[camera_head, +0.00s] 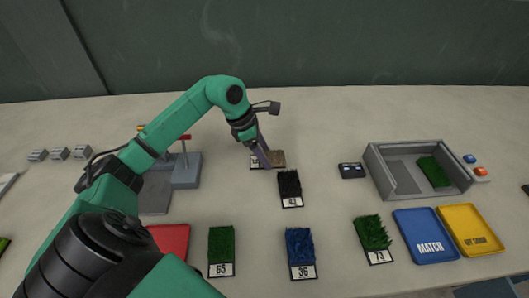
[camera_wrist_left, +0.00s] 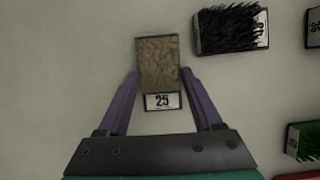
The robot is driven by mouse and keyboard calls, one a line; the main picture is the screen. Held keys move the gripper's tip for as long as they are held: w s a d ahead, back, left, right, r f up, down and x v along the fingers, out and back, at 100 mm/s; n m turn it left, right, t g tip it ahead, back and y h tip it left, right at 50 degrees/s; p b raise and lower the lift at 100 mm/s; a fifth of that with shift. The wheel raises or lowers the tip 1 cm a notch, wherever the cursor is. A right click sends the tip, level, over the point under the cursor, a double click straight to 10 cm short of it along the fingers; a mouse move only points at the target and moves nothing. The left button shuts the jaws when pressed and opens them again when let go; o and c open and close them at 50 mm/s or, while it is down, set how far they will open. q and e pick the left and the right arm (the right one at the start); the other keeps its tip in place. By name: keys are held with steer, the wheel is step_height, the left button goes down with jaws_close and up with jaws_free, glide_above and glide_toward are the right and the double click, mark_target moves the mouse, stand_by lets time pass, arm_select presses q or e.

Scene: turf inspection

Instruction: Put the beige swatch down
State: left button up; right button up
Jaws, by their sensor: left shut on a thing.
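The beige swatch (camera_head: 275,159) is a small brown-beige piece with a white label, at the middle of the table in the head view. In the left wrist view the swatch (camera_wrist_left: 158,64) has its label "25" toward my gripper. My left gripper (camera_head: 264,163) reaches down to it from above, and its purple fingers (camera_wrist_left: 160,78) stand on either side, shut on the swatch. The swatch looks at or very near the table top; I cannot tell whether it touches. My right gripper is not in view.
A black swatch (camera_head: 289,184) lies close in front. Green (camera_head: 221,246), blue (camera_head: 299,247) and another green swatch (camera_head: 373,233) lie nearer. A grey bin (camera_head: 382,181) holding a green swatch, a blue MATCH tray (camera_head: 425,256) and a yellow tray (camera_head: 470,249) stand at right.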

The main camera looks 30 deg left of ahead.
arm_select(q)
steer(key=o, duration=1.3)
